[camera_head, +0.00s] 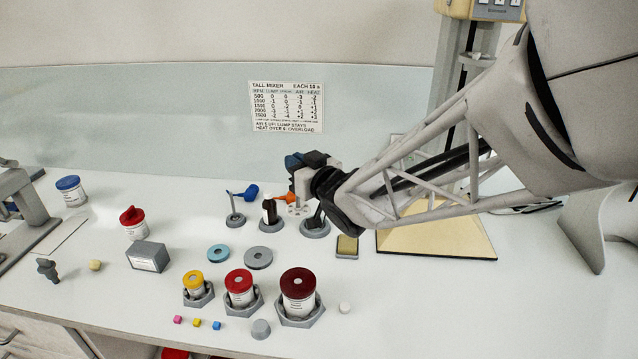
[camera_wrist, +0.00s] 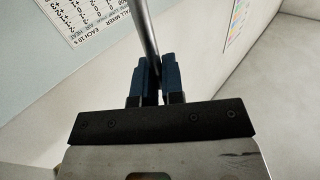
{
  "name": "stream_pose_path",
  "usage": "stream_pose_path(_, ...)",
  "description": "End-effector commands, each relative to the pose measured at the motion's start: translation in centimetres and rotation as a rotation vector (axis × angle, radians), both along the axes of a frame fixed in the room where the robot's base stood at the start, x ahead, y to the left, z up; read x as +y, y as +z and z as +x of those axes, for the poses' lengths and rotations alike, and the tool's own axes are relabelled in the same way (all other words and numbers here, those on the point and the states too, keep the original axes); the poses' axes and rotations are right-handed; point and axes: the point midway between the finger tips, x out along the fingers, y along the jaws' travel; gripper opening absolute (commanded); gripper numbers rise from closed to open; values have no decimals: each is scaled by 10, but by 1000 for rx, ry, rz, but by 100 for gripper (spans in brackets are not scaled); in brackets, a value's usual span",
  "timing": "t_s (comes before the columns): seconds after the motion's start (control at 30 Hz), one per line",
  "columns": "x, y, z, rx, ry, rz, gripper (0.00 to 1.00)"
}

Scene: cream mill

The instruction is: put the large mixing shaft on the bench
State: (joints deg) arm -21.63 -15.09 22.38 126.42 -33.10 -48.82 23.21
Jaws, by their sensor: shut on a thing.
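My gripper (camera_head: 292,162) is above the white bench (camera_head: 400,320), at the middle of the head view. In the wrist view its blue fingers (camera_wrist: 154,82) are shut on a thin grey rod, the mixing shaft (camera_wrist: 146,35). The rod runs up past the fingertips; its far end is out of that view. In the head view a pale round piece with holes (camera_head: 297,210) shows just below the gripper; I cannot tell whether it belongs to the held shaft. The shaft's rod is not clear there.
A tall mixer with a tan base (camera_head: 440,246) stands right. Red-lidded jars (camera_head: 299,289) sit in front. The bench's front right is clear.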

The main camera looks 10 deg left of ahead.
Motion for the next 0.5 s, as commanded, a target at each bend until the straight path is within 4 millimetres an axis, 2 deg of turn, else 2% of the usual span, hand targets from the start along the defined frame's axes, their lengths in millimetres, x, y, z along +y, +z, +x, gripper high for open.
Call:
stream_pose_path(0.3, -23, -5, -18, 1, -16, 0, 0)
stream_pose_path(0.5, -23, -28, -17, 4, -15, -1, 0)
